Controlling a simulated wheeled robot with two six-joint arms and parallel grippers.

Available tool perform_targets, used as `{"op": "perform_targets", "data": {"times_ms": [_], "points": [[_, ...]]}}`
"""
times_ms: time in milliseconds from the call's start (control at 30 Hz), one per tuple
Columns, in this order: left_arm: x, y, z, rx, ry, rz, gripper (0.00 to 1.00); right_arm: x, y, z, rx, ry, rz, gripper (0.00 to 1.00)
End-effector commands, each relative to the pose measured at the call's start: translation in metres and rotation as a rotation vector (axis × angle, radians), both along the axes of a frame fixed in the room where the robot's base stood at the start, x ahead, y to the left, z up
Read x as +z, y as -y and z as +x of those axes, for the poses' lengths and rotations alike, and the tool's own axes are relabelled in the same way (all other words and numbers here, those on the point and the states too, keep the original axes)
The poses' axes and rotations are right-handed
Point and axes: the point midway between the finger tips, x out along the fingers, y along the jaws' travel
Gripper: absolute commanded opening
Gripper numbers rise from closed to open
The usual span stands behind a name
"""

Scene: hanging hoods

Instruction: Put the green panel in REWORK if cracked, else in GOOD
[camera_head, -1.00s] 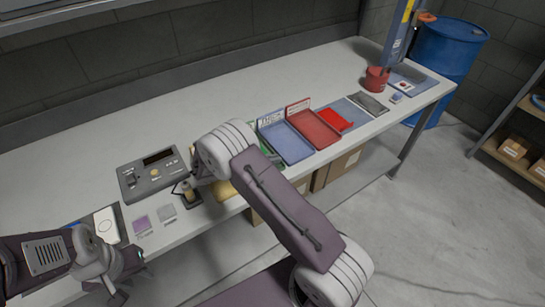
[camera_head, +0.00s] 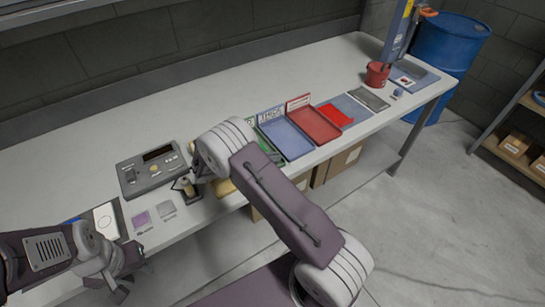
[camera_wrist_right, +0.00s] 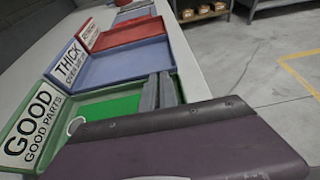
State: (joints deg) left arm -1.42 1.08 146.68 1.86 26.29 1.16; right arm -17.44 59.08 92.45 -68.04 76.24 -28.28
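In the right wrist view, a green tray (camera_wrist_right: 110,108) has a white sign reading GOOD, GOOD PARTS. In the head view my right arm hides this gripper and most of the green tray (camera_head: 268,154). My left gripper (camera_head: 130,275) is at the bench's front left edge, its fingers unclear. No REWORK sign is legible.
A blue tray (camera_wrist_right: 125,67), signed THICK, and a red tray (camera_wrist_right: 130,36) stand beside the green one. A grey device (camera_head: 152,171), small sample plates (camera_head: 142,221) and a red pot (camera_head: 377,74) are on the bench. The bench's back strip is clear.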

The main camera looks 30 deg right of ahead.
Motion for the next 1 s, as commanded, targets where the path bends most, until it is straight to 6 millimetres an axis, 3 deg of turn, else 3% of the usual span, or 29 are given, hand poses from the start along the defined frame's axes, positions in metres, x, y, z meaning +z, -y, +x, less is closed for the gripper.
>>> {"op": "perform_targets", "data": {"times_ms": [367, 400, 467, 767, 867, 1000], "points": [[-0.006, 0.000, 0.000, 0.000, 0.000, 0.000, 0.36, -0.008, 0.000, 0.000, 0.000, 0.000, 0.000, 0.00], [-0.005, 0.000, 0.000, 0.000, 0.000, 0.000, 0.36, -0.007, 0.000, 0.000, 0.001, 0.001, 0.000, 0.14], [-0.005, 0.000, 0.000, 0.000, 0.000, 0.000, 0.36, -0.007, 0.000, 0.000, 0.000, 0.000, 0.000, 0.29], [-0.005, 0.000, 0.000, 0.000, 0.000, 0.000, 0.36, -0.007, -0.001, 0.000, -0.001, -0.001, 0.001, 0.29], [-0.006, 0.000, 0.000, 0.000, 0.000, 0.000, 0.36, -0.004, -0.013, 0.000, 0.003, 0.001, 0.001, 0.29], [-0.008, 0.000, 0.000, 0.000, 0.000, 0.000, 0.36, 0.009, -0.042, -0.002, 0.005, 0.003, 0.001, 0.29]]}}
